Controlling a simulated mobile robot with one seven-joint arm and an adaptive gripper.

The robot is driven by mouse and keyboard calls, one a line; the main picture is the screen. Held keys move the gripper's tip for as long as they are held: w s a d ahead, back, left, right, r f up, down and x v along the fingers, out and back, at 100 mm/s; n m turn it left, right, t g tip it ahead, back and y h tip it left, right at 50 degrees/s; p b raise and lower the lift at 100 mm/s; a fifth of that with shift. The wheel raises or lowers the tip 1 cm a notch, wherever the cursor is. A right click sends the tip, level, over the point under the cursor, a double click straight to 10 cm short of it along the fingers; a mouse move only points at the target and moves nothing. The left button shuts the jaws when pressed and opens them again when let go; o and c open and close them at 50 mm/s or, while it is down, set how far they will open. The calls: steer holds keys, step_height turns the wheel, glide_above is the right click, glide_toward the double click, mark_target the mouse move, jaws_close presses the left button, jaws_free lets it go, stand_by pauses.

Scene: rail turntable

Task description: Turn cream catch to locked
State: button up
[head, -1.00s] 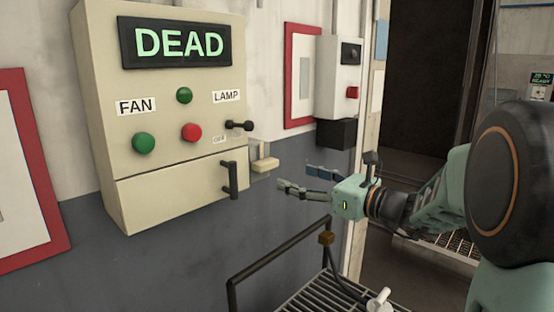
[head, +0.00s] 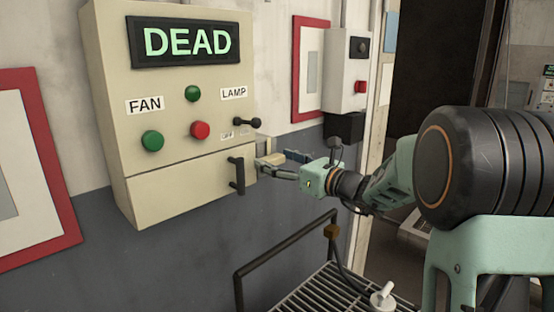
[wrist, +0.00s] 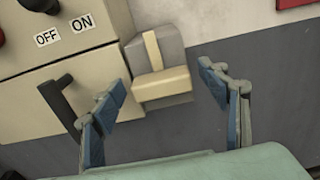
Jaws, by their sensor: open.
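The cream catch (wrist: 160,83) is a cream bar on a grey block at the right side of the beige cabinet, centred in the wrist view. In the head view the catch (head: 268,160) shows small and partly hidden behind my fingers. My gripper (head: 280,164) is open and points at it from the right. In the wrist view my gripper's blue-padded fingers (wrist: 160,88) stand apart, one on each side of the catch, with nothing held between them. I cannot tell whether the fingers touch it.
The beige cabinet (head: 110,100) has a DEAD display, green and red buttons, a black lever (head: 247,122) and a dark handle (head: 237,176) close to the left finger. A white box (head: 347,75) hangs at the right. A railing (head: 285,243) stands below my arm.

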steer(key=c, duration=1.2)
steer(key=shift+o, duration=0.2)
